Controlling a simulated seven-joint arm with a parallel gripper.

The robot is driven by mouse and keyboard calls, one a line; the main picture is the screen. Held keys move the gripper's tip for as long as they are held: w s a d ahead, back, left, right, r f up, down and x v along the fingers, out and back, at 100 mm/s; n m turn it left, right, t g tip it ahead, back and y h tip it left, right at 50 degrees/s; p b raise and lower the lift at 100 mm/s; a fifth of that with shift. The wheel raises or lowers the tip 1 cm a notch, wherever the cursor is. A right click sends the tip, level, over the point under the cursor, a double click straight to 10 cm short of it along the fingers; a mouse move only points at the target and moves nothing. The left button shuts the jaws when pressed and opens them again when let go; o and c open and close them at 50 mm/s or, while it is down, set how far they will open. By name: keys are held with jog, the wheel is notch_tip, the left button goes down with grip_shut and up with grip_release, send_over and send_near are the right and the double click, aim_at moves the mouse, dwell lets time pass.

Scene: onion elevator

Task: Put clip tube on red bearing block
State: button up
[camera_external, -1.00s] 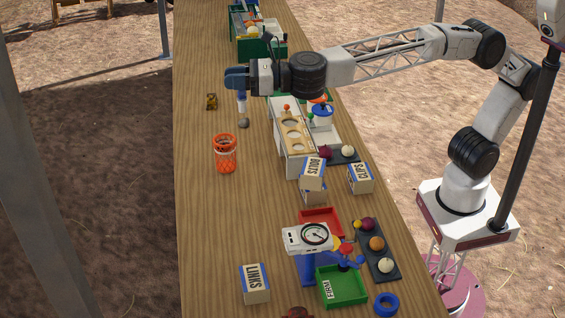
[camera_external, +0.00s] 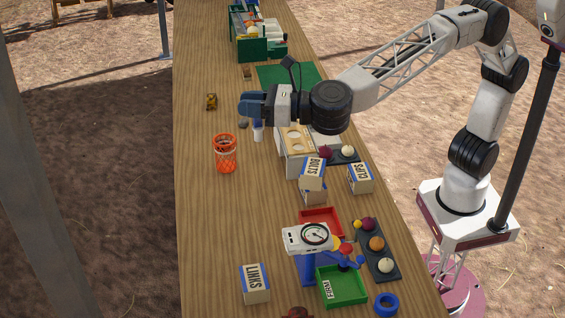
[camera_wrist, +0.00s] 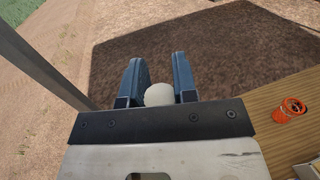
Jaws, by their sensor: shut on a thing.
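My gripper (camera_external: 252,106) has blue fingers and is over the left half of the table, right of and above the orange basket in the picture. I cannot pick out the red bearing block with certainty in either view.
An orange mesh basket (camera_external: 226,155) stands close by. A wooden-topped rack (camera_external: 296,142) and boxes marked BOLTS (camera_external: 313,173), CLIPS (camera_external: 360,179) and LINKS (camera_external: 255,284) stand on the table. A red tray (camera_external: 309,217) lies behind the dial scale (camera_external: 305,239).

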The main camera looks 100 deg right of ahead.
jog(key=shift+s+a+r+m+h, duration=0.4)
jog(key=shift+s+a, duration=1.3)
jog(key=shift+a, duration=2.5)
jog(key=shift+s+a+r+m+h, duration=0.2)
jog(key=shift+s+a+r+h, duration=0.35)
jog(key=shift+s+a, duration=2.4)
notch_tip(320, 180, down, 37)
jog(key=w+a, duration=0.2)
jog(key=shift+w+a+g, duration=0.2)
jog(key=shift+w+g, duration=0.05)
jog(key=shift+g, duration=0.15)
jog(key=shift+f, duration=0.2)
notch_tip(320, 180, down, 6)
jog(key=shift+f, duration=1.95)
jog(key=shift+f, duration=0.15)
jog(key=o, duration=0.9)
